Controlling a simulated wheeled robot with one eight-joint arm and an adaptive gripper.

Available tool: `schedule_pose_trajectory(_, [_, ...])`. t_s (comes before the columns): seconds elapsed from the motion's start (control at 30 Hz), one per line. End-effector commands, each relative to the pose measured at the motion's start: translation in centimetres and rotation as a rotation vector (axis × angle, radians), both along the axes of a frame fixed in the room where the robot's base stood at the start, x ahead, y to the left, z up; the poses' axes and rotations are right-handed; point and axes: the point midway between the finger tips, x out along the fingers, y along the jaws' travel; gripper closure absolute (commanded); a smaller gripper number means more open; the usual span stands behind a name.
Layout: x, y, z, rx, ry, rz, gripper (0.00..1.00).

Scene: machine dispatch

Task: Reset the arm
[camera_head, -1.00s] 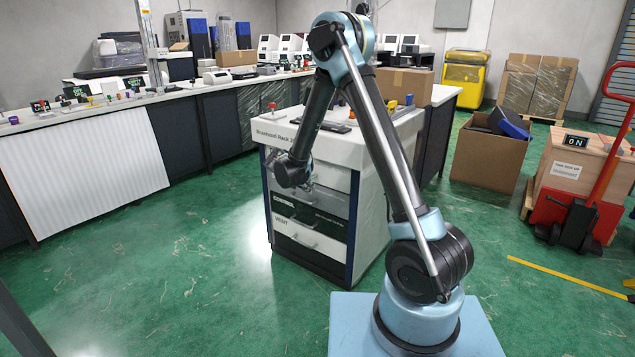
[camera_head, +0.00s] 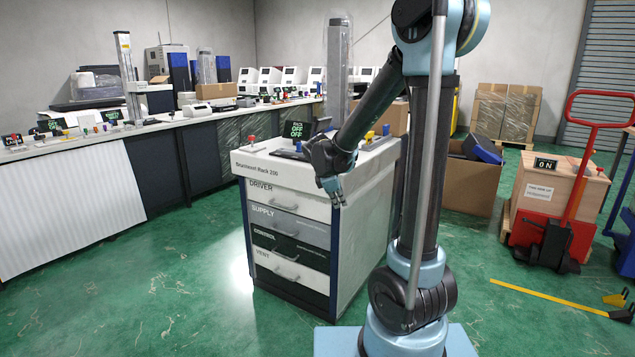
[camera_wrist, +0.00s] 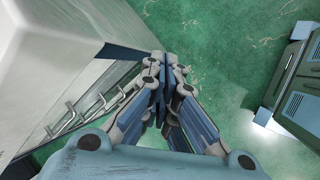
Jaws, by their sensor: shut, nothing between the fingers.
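My gripper (camera_head: 338,201) hangs in front of the rack cabinet's right front corner in the head view, pointing down. In the wrist view my gripper (camera_wrist: 163,75) has its fingers together with nothing between them, above the green floor. The rack cabinet (camera_head: 368,215) has drawers labelled DRIVER (camera_head: 285,198), SUPPLY, a dark one partly unreadable, and VENT, all looking closed. The cabinet also shows at the left of the wrist view (camera_wrist: 60,45), with its drawer handles beside my fingers.
A long bench (camera_head: 160,160) with machines runs along the back left. An open cardboard box (camera_head: 470,187) and a red pallet truck (camera_head: 545,235) stand to the right. A yellow strip (camera_head: 545,298) marks the floor. The green floor at the front left is clear.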

Motion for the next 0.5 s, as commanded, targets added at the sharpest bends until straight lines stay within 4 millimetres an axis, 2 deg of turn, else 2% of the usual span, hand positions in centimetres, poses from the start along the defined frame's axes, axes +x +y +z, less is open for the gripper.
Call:
schedule_pose_trajectory(0.03, [-1.1, -1.1, 0.5, 0.023, -0.005, -0.045, 1.0])
schedule_pose_trajectory(0.2, [-4.5, -3.7, 1.5, 0.114, -0.019, -0.2, 1.0])
schedule_pose_trajectory(0.5, [-11.0, -7.5, 2.4, 0.264, -0.044, -0.485, 1.0])
